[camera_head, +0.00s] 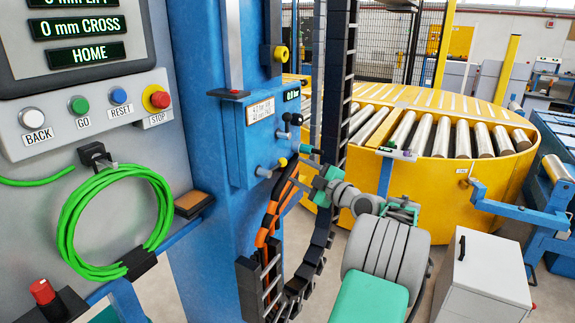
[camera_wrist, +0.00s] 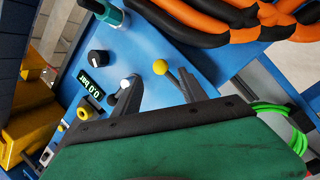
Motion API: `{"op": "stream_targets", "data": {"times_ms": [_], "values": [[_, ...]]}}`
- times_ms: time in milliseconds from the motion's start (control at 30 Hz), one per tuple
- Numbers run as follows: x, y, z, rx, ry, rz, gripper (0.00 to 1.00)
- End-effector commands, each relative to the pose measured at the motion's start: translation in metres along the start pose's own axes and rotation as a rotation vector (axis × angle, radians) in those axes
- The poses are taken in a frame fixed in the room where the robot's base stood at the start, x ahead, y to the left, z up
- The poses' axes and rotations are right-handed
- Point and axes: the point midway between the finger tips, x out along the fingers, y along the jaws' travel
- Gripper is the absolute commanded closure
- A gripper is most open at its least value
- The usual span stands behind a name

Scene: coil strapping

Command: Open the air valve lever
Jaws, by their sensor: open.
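A small lever with a yellow ball (camera_wrist: 160,67) stands out from the blue valve panel (camera_wrist: 140,45); I take it for the air valve lever. In the wrist view, my gripper (camera_wrist: 161,78) is open, with one dark finger to each side of the yellow-ball lever. I cannot tell whether either finger touches it. In the head view my gripper (camera_head: 290,163) reaches the column from the right. A small display (camera_wrist: 92,101) reads 0.0 bar.
A white-ended stub (camera_wrist: 125,84) and a black knob (camera_wrist: 97,57) sit close to the fingers. Orange-and-black hoses (camera_head: 272,212) hang below the panel. A coiled green hose (camera_head: 68,220) hangs on the grey console at left. A yellow roller table (camera_head: 480,185) stands behind.

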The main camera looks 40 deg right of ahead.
Motion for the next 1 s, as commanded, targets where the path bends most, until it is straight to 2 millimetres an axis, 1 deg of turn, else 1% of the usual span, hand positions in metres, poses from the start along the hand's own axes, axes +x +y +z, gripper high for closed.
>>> {"op": "stream_targets", "data": {"times_ms": [33, 100, 200, 300, 400, 600, 667, 1000], "values": [[0.011, 0.002, -0.003, 0.002, 0.003, -0.003, 0.5], [0.025, 0.001, -0.003, 0.003, 0.002, -0.005, 0.5], [0.044, 0.002, -0.003, 0.002, 0.001, -0.004, 0.5], [0.056, 0.001, -0.002, 0.003, 0.0, -0.004, 0.5], [0.061, -0.001, 0.0, 0.003, -0.002, -0.003, 0.5], [0.061, -0.001, 0.0, 0.003, -0.002, -0.003, 0.5], [0.061, -0.001, 0.0, 0.003, -0.002, -0.003, 0.54], [0.061, -0.001, 0.0, 0.003, -0.002, -0.003, 0.82]]}}
